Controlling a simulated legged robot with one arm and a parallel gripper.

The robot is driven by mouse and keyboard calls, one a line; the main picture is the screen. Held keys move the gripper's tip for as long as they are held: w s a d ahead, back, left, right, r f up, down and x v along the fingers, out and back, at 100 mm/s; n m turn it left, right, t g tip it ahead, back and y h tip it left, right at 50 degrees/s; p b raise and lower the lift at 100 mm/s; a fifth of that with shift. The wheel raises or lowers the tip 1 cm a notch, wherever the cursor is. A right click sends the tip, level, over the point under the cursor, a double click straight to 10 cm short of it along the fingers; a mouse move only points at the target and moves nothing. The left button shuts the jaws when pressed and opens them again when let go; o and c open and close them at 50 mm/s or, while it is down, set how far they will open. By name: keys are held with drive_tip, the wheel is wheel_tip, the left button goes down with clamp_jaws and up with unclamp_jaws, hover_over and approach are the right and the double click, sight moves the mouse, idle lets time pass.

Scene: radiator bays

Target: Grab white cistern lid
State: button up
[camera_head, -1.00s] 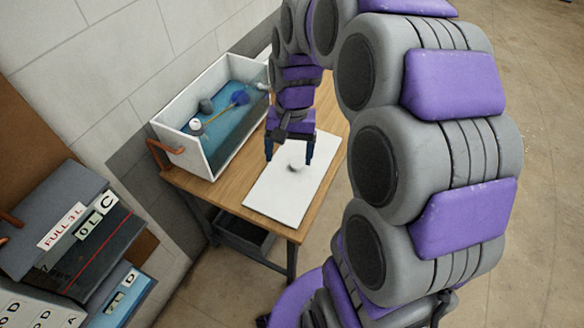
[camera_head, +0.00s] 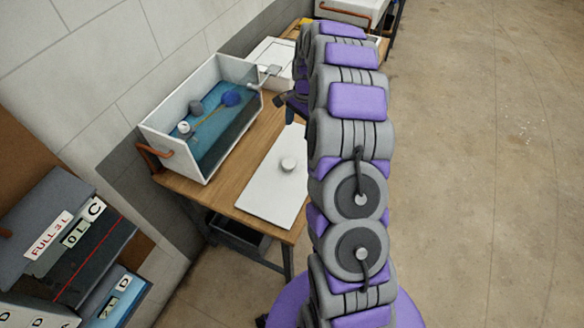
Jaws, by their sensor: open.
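My arm also covers part of the lid's right side.
The wooden table (camera_head: 240,150) has a narrow bare strip between cistern and lid. Labelled boxes (camera_head: 75,245) stand at lower left. A copper pipe (camera_head: 148,155) runs at the cistern's near end. Open floor lies to the right.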

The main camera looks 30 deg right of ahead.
drive_tip(key=b, duration=0.1)
hover_over(289, 163)
wheel_tip(289, 163, down, 5)
drive_tip(key=f, duration=0.3)
drive_tip(key=d+f+b, duration=0.1)
drive_tip(key=f, duration=0.2)
drive_tip(key=shift+s+d+f, duration=0.1)
drive_tip(key=shift+s, duration=0.05)
drive_tip(key=shift+d+f, duration=0.25)
drive_tip(key=shift+f, duration=0.15)
drive_tip(key=f, duration=0.1)
drive_tip(key=a+f+b, duration=0.1)
drive_tip(key=f, duration=0.1)
drive_tip(key=a+f, duration=0.1)
drive_tip(key=shift+a+f, duration=0.2)
drive_tip(key=shift+f, duration=0.05)
drive_tip(key=shift+d, duration=0.75)
drive_tip(key=shift+c, duration=1.4)
drive_tip(key=shift+w+a, duration=0.2)
drive_tip(key=shift+a, duration=0.35)
drive_tip(key=c, duration=0.8)
drive_tip(key=shift+d, duration=0.45)
clamp_jaws()
drive_tip(key=shift+a+r, duration=0.1)
